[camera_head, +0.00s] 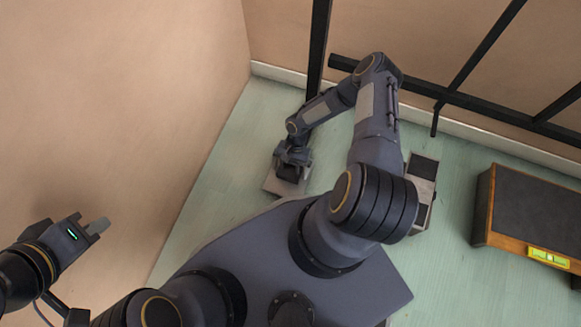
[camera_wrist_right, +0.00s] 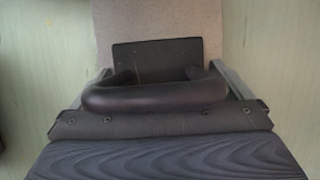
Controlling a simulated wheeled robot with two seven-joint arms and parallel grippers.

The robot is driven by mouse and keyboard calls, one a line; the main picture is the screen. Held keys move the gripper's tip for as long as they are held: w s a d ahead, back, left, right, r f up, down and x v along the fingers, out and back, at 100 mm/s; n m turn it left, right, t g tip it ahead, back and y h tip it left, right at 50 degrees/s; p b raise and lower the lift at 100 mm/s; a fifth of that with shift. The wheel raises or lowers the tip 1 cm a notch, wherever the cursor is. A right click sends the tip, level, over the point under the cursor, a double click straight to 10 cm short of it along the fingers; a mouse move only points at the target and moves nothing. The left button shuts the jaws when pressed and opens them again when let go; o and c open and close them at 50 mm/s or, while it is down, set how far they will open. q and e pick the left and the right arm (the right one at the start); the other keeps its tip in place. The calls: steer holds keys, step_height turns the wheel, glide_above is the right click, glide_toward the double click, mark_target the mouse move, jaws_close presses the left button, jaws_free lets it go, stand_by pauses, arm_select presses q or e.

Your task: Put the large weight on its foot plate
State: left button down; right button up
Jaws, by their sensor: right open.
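The large weight, as far as I can tell, is the dark block (camera_wrist_right: 157,50) with a thick black loop handle (camera_wrist_right: 155,97) in the right wrist view. A pale beige plate (camera_wrist_right: 155,18) shows beneath or behind it; I cannot tell whether the block rests on it. My right gripper (camera_wrist_right: 162,76) is open, with a grey finger at each side of the handle. In the head view my right gripper (camera_head: 290,172) is low over a pale plate (camera_head: 271,184) and mostly hides the weight. My left gripper (camera_head: 97,227) is far left, away from the weight; its jaw gap is unclear.
A second pale plate with dark squares (camera_head: 422,187) lies right, partly behind my right arm. A dark-topped wooden box (camera_head: 537,208) with a yellow-green level stands farther right. Black rails (camera_head: 460,98) run along the back wall. Walls close off the left and back.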

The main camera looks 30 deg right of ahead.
steer(key=w+d+r+n+t+h+p, duration=0.1)
steer(key=w+d+r+p, duration=0.2)
steer(key=r, duration=1)
steer(key=w+d+r+n+p, duration=0.1)
steer(key=w+d+r, duration=0.35)
steer(key=r, duration=0.95)
steer(key=s+r+n+t+h, duration=0.1)
steer(key=s+r+n+t, duration=0.15)
steer(key=r, duration=1.35)
steer(key=s+a+r+n+t+y, duration=0.1)
steer(key=s+a+r+n+t, duration=0.1)
steer(key=s+a+r, duration=0.2)
steer(key=s+a+r+n+t+y, duration=0.1)
steer(key=s+a+r+t, duration=0.2)
steer(key=s+r, duration=0.8)
steer(key=s+a, duration=0.2)
steer(key=s, duration=0.1)
steer(key=shift+a+n, duration=0.2)
steer(key=shift+n, duration=0.15)
